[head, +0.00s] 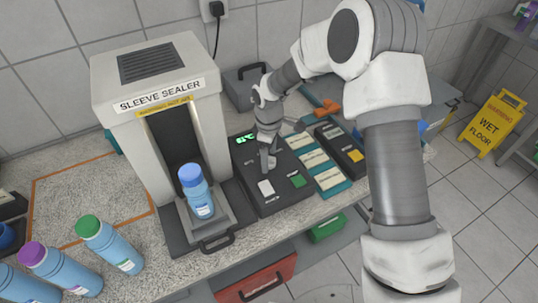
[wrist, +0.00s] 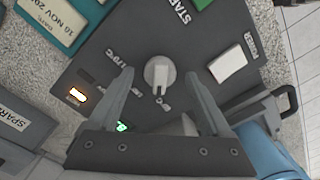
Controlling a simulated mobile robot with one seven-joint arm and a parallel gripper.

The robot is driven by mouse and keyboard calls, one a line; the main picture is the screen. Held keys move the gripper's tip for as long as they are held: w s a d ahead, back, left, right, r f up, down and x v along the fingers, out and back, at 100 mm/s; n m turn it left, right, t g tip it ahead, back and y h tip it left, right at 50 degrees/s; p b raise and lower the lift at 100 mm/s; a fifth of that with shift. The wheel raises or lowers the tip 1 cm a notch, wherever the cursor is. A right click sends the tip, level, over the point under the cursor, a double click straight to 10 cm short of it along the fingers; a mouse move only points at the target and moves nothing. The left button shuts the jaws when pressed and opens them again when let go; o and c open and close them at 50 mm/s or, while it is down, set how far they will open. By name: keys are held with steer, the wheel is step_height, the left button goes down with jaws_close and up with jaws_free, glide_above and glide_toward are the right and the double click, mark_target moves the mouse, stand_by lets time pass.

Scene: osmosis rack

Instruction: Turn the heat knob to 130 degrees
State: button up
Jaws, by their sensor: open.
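My gripper (wrist: 160,84) is open, with one finger on each side of the knob and a gap to both.
On the panel are a white power switch (head: 265,188) and a green start button (head: 298,180). The sleeve sealer (head: 150,95) stands left, with a blue bottle (head: 197,195) in its opening. Label cards (head: 318,165) lie to the right. More bottles (head: 105,245) stand front left.

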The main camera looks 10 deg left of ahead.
jaws_close()
stand_by(0.3)
steer(key=shift+m+b, duration=0.3)
steer(key=m+b, duration=0.2)
steer(key=m, duration=0.1)
steer(key=shift+f+m, duration=0.1)
steer(key=shift+m, duration=0.2)
steer(key=shift+m+b, duration=0.95)
steer(key=shift+m, duration=1.35)
jaws_free()
